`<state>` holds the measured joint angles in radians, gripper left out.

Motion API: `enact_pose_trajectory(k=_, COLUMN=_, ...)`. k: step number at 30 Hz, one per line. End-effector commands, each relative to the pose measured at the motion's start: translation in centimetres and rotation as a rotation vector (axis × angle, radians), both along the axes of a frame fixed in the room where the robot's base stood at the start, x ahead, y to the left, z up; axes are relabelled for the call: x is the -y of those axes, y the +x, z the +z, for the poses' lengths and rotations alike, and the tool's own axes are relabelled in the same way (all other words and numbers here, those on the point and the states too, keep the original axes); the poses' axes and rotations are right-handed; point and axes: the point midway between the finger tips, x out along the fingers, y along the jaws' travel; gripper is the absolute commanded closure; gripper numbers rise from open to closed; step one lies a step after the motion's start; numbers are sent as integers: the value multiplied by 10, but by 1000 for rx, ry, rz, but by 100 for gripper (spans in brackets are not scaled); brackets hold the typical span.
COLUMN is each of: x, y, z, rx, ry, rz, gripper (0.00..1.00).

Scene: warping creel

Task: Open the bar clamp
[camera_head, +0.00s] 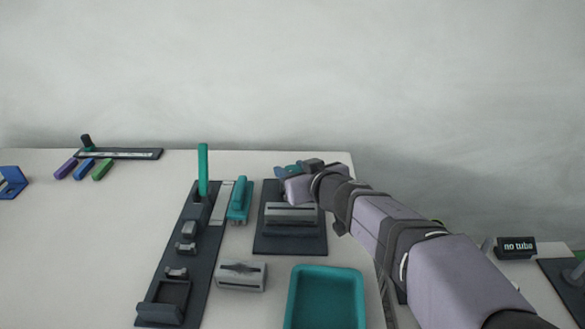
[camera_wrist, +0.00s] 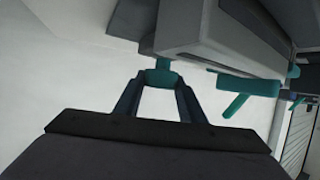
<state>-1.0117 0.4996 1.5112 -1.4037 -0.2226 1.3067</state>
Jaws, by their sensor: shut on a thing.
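The bar clamp appears to be the grey block (camera_head: 290,214) on a dark base plate (camera_head: 290,243), right of centre in the head view. In the wrist view its grey body (camera_wrist: 215,38) fills the upper right. A teal lever end (camera_wrist: 162,76) sits between the fingertips of my gripper (camera_wrist: 160,84), which is shut on it. In the head view my gripper (camera_head: 296,170) is at the back of the block, with a bit of teal showing beside it. My arm hides part of the block's right rear.
A teal tray (camera_head: 326,271) and a grey slotted block (camera_head: 241,276) stand in front. A long dark fixture (camera_head: 171,267) with an upright teal rod (camera_head: 203,169) lies to the left, beside a teal tool (camera_head: 240,200). The table's right edge is close to the clamp.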

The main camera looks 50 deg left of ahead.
Motion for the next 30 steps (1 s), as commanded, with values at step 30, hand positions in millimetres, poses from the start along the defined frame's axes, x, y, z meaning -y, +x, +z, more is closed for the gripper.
enact_pose_trajectory(k=30, x=1, y=0, z=5, rx=-4, ry=-3, rz=499, gripper=86)
